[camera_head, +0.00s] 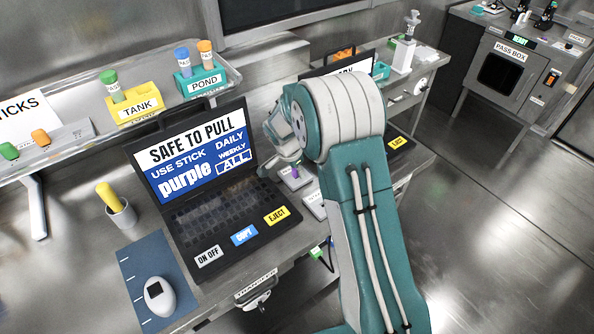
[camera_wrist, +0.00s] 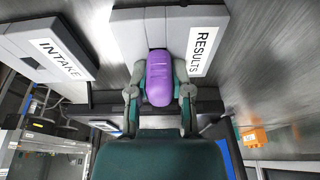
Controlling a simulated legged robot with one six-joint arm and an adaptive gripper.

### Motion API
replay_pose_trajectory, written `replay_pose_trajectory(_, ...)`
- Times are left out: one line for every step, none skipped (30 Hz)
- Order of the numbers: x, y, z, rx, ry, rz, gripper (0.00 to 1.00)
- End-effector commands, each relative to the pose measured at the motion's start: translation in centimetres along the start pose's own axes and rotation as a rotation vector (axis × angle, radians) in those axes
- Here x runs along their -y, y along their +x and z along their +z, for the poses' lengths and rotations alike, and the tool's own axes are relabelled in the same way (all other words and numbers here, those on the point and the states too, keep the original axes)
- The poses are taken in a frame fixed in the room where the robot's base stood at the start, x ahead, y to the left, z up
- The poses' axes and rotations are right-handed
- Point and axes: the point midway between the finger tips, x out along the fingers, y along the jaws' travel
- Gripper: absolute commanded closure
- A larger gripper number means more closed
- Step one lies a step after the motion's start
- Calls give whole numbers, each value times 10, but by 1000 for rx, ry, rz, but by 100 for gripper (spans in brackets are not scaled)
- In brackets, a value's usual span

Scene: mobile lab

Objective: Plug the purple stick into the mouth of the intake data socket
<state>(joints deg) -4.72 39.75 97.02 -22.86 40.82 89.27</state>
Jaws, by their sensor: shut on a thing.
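The purple stick (camera_wrist: 158,80) is between the two fingers of my gripper (camera_wrist: 159,72) in the wrist view, and the gripper is shut on it. The stick's far end meets the edge of the grey-white RESULTS socket (camera_wrist: 125,35); I cannot tell how deep it sits in that mouth. The intake data socket (camera_wrist: 28,42), labelled INTAKE, stands apart to the left, with nothing seen in it. In the head view the purple stick (camera_head: 295,172) shows small below my gripper (camera_head: 284,160), mostly hidden, by the pale socket boxes.
A laptop (camera_head: 225,190) reads "SAFE TO PULL, USE STICK purple" and has an EJECT key. A second laptop (camera_head: 398,140) stands behind my arm. Yellow TANK (camera_head: 138,108) and teal POND (camera_head: 203,82) holders carry sticks. A grey cup (camera_head: 122,212) holds a yellow object.

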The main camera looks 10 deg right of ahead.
Motion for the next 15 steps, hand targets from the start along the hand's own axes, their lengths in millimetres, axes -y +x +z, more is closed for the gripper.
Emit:
replay_pose_trajectory(1,-6,-2,-2,2,-6,100)
replay_pose_trajectory(1,-9,-3,-3,3,-6,100)
replay_pose_trajectory(1,-14,-5,-3,3,-7,100)
replay_pose_trajectory(1,-18,-6,-3,4,-7,100)
replay_pose_trajectory(1,-21,-7,-3,3,-7,100)
replay_pose_trajectory(1,-28,-8,-4,2,-8,100)
replay_pose_trajectory(1,-32,-10,-4,2,-7,100)
replay_pose_trajectory(-3,-36,-8,-3,1,-6,100)
replay_pose_trajectory(-6,-41,-6,-3,1,-6,100)
replay_pose_trajectory(-9,-45,-5,-3,1,-6,100)
replay_pose_trajectory(-11,-49,-4,-3,1,-6,100)
replay_pose_trajectory(-14,-54,-3,-3,1,-6,100)
replay_pose_trajectory(-16,-58,-2,-3,1,-6,100)
replay_pose_trajectory(-19,-62,-1,-3,1,-6,100)
replay_pose_trajectory(-22,-67,0,-3,1,-5,100)
